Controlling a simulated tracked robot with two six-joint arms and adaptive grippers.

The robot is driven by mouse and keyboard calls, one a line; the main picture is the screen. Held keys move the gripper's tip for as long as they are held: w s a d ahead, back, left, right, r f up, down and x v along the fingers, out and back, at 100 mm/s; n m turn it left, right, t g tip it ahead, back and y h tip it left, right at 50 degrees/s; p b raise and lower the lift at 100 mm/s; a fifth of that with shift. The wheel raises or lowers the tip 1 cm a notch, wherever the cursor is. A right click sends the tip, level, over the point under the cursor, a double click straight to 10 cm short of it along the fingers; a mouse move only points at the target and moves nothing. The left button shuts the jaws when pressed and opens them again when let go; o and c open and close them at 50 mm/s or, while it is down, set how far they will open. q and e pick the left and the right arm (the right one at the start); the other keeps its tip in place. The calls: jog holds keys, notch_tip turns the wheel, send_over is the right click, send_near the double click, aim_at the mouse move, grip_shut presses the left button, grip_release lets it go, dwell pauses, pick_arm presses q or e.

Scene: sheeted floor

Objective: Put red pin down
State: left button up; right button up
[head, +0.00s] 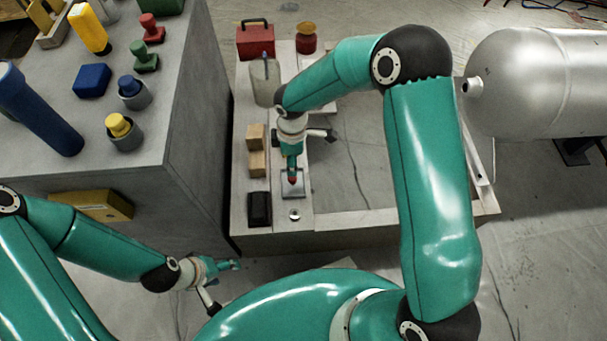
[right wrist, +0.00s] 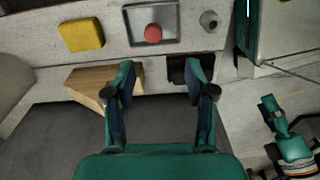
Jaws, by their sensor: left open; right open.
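The red pin (head: 292,181) shows as a small red round top on a square grey metal tray (head: 293,193), just below my right gripper (head: 291,168) in the head view. In the right wrist view the red pin (right wrist: 153,33) rests within the tray (right wrist: 133,14); its lower part is hidden. My right gripper (right wrist: 163,78) is open, with nothing between its fingers. The pin is beyond the fingertips and apart from them. My left gripper (head: 229,265) is open and empty, low beside the grey cabinet.
Wooden blocks (head: 256,137) and a black box (head: 259,208) line the bench's left side. A small metal nut (head: 295,215) lies near the tray. A yellow block (right wrist: 82,35) shows in the wrist view. A red toolbox (head: 255,42) stands at the back. The cabinet (head: 190,130) stands left.

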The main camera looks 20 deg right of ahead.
jog(key=s+f+m+y, duration=0.1)
jog(key=s+f+m, duration=0.2)
jog(key=s+m, duration=0.2)
jog(key=s+f+m+y, duration=0.1)
jog(key=s+f+m, duration=0.2)
jog(key=s+m, duration=0.3)
jog(key=s+a+f+m+y, duration=0.1)
jog(key=s+f+m, duration=0.2)
jog(key=s+m, duration=0.2)
jog(key=s, duration=0.3)
jog(key=shift+s+f+t+y, duration=0.2)
jog(key=shift+f+t+y, duration=0.1)
jog(key=shift+f, duration=0.05)
jog(key=shift+a, duration=0.15)
notch_tip(320, 180, up, 27)
jog(key=p, duration=2.7)
jog(key=shift+w, duration=0.15)
jog(key=shift+f, duration=0.1)
